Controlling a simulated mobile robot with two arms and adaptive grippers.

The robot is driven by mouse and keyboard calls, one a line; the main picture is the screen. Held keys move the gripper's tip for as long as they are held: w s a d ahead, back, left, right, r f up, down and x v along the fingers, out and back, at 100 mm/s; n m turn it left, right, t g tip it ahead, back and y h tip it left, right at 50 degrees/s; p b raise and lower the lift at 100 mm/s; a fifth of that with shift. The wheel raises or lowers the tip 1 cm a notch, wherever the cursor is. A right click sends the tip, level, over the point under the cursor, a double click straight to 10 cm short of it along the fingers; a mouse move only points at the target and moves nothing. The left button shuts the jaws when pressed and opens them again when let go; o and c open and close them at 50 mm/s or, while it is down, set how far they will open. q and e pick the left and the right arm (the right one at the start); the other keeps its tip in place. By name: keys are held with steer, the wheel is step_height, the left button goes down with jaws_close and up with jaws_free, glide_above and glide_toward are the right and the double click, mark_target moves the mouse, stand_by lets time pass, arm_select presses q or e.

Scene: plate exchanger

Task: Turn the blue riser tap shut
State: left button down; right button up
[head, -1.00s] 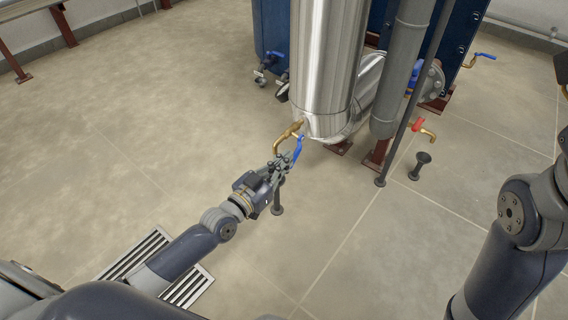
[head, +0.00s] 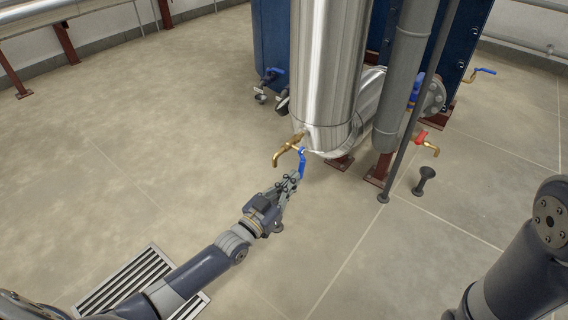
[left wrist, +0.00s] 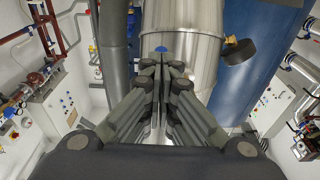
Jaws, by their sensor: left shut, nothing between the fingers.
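The brass tap (head: 287,149) sticks out low on the shiny steel riser. Its blue lever (head: 302,165) hangs down, nearly upright in the picture. My left gripper (head: 293,179) is shut and empty, with its fingertips close to the lever's lower end; I cannot tell whether they touch. In the left wrist view, the closed fingertips (left wrist: 165,66) point at the riser, and a small blue part (left wrist: 161,49), likely the lever, shows just beyond them. The brass body is hidden there. My right gripper is out of view; only part of the right arm shows.
The steel riser (head: 328,70) stands right behind the tap. A grey pipe (head: 408,80), a red-handled tap (head: 422,138) and a dark floor stub (head: 425,180) are to its right. A floor grate (head: 125,280) lies at lower left. The floor left of the riser is clear.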

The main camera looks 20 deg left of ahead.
arm_select(q)
steer(key=shift+w+d+f, duration=0.1)
steer(key=shift+w+f, duration=0.1)
steer(key=shift+w, duration=0.1)
stand_by(0.6)
